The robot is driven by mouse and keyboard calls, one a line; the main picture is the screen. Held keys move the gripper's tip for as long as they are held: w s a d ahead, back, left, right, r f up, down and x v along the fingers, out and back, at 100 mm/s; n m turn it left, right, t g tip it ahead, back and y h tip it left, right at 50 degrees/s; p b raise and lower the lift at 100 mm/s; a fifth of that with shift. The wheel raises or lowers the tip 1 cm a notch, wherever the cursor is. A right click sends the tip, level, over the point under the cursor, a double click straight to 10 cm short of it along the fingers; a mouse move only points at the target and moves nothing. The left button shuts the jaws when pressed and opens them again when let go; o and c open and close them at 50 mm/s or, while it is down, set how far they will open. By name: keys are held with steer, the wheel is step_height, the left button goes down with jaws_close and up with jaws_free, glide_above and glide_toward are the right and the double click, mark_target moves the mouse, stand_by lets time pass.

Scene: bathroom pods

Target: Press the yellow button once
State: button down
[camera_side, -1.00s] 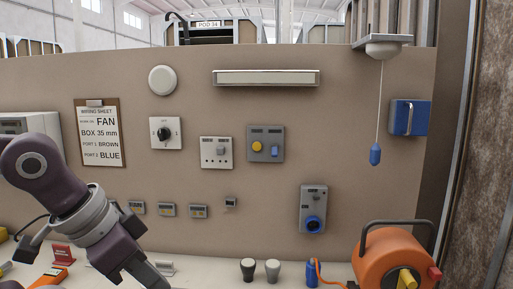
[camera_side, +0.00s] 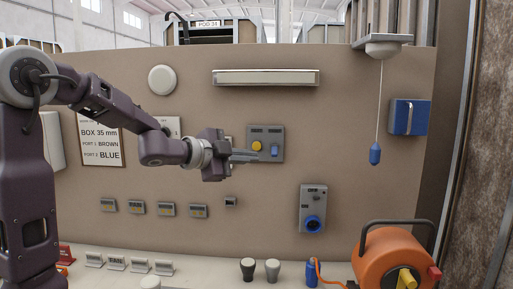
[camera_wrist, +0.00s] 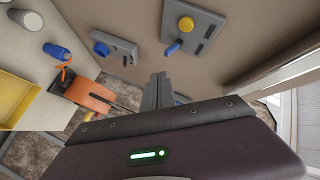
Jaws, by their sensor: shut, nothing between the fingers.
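The yellow button (camera_side: 257,146) is round and sits on the left of a grey wall panel (camera_side: 277,132), beside a blue switch (camera_side: 275,150). In the wrist view the yellow button (camera_wrist: 186,23) is at the top, on the same panel with the blue switch (camera_wrist: 173,47). My gripper (camera_side: 255,156) is shut and empty, its fingers pointing right, just below the button in the side view. In the wrist view my gripper's fingers (camera_wrist: 158,80) are together, clearly below the button in the picture. I cannot tell the exact gap to the panel; no contact shows.
A grey panel with a blue round socket (camera_side: 313,223) is lower right on the wall. A pull cord with a blue end (camera_side: 375,154) hangs further right. An orange reel (camera_side: 385,258) stands on the counter.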

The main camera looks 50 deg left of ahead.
steer(key=shift+w, duration=0.1)
steer(key=shift+w+a, duration=3.05)
steer(key=shift+a, duration=0.05)
steer(key=shift+w+a, duration=0.25)
steer(key=shift+w, duration=0.05)
steer(key=shift+w+a, duration=0.3)
steer(key=shift+a, duration=0.05)
stand_by(0.7)
steer(key=shift+s+d, duration=0.65)
steer(key=shift+s+d, duration=1.75)
steer(key=shift+d, duration=0.05)
